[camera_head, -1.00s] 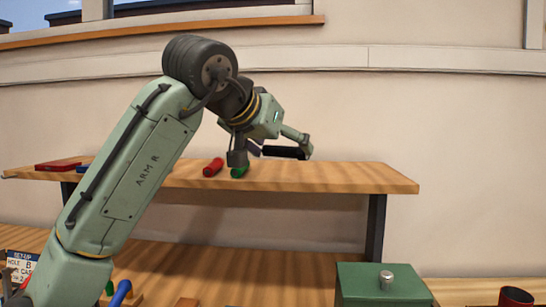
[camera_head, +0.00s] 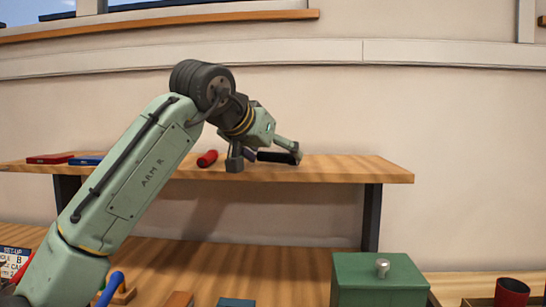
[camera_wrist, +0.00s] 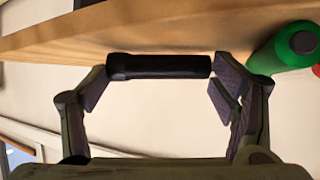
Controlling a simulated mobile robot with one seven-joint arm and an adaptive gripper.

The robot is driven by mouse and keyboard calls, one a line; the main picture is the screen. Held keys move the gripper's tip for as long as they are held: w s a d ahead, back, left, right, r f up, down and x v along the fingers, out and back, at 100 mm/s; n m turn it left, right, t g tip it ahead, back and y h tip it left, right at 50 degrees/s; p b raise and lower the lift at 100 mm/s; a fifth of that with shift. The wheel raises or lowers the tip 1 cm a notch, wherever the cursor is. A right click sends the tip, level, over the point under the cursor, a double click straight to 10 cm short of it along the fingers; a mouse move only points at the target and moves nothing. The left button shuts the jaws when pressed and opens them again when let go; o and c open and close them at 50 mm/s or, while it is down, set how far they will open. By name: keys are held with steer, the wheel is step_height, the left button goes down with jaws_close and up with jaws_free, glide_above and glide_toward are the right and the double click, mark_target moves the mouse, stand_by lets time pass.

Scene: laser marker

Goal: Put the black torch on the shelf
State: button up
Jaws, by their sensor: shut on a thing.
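The black torch (camera_head: 274,156) is held lengthwise between the fingers of my gripper (camera_head: 265,157), just above or touching the top of the wooden shelf (camera_head: 355,167). I cannot tell which. In the wrist view the black torch (camera_wrist: 158,66) spans between the two fingers of my gripper (camera_wrist: 158,72), with the wooden shelf board (camera_wrist: 190,25) behind it. The torch lies roughly level and parallel to the shelf's long edge.
A red torch (camera_head: 207,158) lies on the shelf left of my gripper. A green torch (camera_wrist: 285,50) is close to my right finger in the wrist view. Red and blue flat items (camera_head: 50,159) (camera_head: 86,160) lie at the shelf's left. The shelf's right end is clear.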

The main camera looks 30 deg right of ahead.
steer(key=shift+f, duration=0.1)
steer(key=shift+f, duration=0.15)
steer(key=o, duration=0.9)
steer(key=shift+r, duration=0.3)
steer(key=v, duration=1.2)
steer(key=shift+f+b, duration=0.15)
steer(key=shift+b, duration=0.25)
